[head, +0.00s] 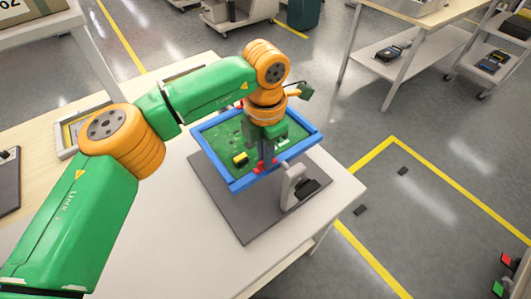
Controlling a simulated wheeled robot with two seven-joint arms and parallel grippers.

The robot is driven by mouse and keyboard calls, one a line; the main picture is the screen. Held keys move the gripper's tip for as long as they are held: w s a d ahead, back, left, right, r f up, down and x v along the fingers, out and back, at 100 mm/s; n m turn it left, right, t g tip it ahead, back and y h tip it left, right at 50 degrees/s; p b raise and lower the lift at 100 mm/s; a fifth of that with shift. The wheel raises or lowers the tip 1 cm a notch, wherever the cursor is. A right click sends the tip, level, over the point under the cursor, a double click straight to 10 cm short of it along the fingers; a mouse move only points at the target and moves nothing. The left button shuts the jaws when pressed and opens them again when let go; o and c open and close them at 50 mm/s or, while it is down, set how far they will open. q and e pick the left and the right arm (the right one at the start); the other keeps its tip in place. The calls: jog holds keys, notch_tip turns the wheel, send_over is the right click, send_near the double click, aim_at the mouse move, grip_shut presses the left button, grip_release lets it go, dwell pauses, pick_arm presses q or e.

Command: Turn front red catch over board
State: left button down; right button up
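A green board (218,142) lies in a blue frame (237,186) on a dark grey mat (222,205). A small red catch (259,169) shows at the near side of the frame, partly hidden by my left gripper. Another bit of red (239,104) shows at the far side, mostly behind my arm. My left gripper (267,158) points down over the near part of the board, right at the near red catch. Its fingers are small and dark here, and whether they are open or touch the catch cannot be told. My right gripper is out of view.
A yellow and black part (240,159) sits on the board. A white bracket (291,184) with a black piece (307,188) stands at the frame's right near side. The white table's near part (180,240) is clear.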

pick_arm(q)
jog(key=shift+m, duration=0.3)
jog(key=m, duration=0.2)
jog(key=shift+m, duration=0.4)
jog(key=m, duration=0.5)
jog(key=shift+m, duration=0.3)
jog(key=m, duration=0.4)
jog(key=shift+m, duration=2.4)
jog(key=c, duration=0.9)
grip_release()
jog(key=shift+c, duration=0.2)
